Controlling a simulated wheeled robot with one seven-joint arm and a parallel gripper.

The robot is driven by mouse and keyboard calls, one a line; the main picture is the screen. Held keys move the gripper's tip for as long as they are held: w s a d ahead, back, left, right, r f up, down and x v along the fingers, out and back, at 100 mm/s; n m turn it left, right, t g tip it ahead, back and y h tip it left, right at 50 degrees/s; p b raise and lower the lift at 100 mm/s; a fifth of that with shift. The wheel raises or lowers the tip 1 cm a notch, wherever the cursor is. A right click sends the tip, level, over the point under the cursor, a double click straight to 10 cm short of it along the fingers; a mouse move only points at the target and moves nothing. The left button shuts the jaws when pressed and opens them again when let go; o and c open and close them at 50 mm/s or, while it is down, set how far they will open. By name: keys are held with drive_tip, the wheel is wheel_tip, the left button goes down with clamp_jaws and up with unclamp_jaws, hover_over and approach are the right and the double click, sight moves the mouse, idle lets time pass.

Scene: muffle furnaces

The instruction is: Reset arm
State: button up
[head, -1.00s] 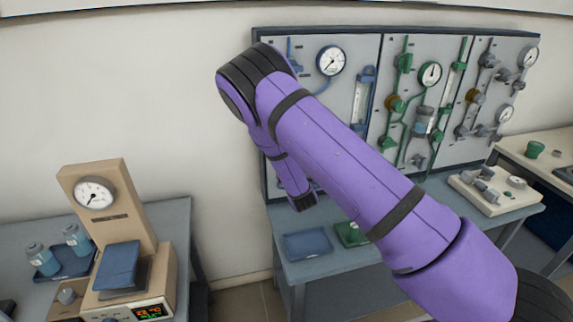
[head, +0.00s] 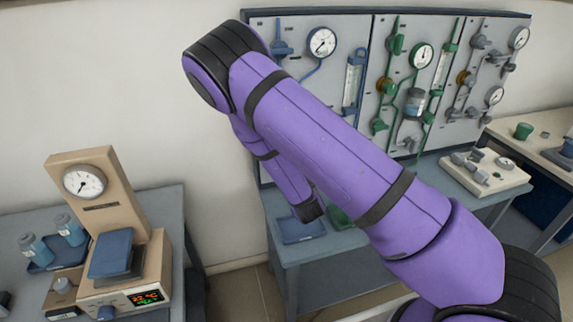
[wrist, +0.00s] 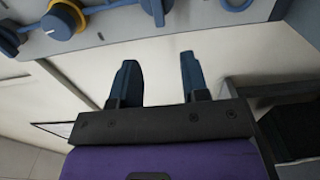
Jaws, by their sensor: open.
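My purple arm crosses the middle of the head view, bent at a black elbow, with its forearm hanging down in front of the panel board. The gripper itself is not clearly seen in the head view. In the wrist view my gripper (wrist: 160,85) shows two dark blue fingers, apart and with nothing between them. Beyond the fingers are a pale wall and the lower edge of the panel.
A panel board (head: 455,100) with gauges and pipes hangs on the wall. Below it a grey bench (head: 335,247) holds a blue tray (head: 302,229) and a white fixture (head: 485,172). At left, a beige instrument (head: 100,215) with a dial stands beside bottles (head: 35,248).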

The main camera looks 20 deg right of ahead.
drive_tip(key=shift+r, duration=0.1)
idle(0.3)
drive_tip(key=s+d+r+m+g, duration=0.2)
drive_tip(key=s+r+m+g, duration=0.15)
drive_tip(key=r, duration=0.45)
drive_tip(key=s+d+r+m+g, duration=0.2)
drive_tip(key=r+m, duration=0.3)
drive_tip(key=r, duration=0.2)
drive_tip(key=s+d+r+m+g, duration=0.1)
drive_tip(key=s+r+m+g, duration=0.2)
drive_tip(key=r+m, duration=0.35)
drive_tip(key=s+d+r+m+g, duration=0.1)
drive_tip(key=s+r, duration=0.3)
drive_tip(key=s, duration=0.5)
drive_tip(key=s+d+r+m+g, duration=0.1)
drive_tip(key=s+r, duration=0.3)
drive_tip(key=s, duration=0.5)
drive_tip(key=s+d+r+m+g, duration=0.1)
drive_tip(key=s+r, duration=0.4)
drive_tip(key=s, duration=0.5)
drive_tip(key=shift+d+g, duration=0.5)
drive_tip(key=shift+g, duration=0.15)
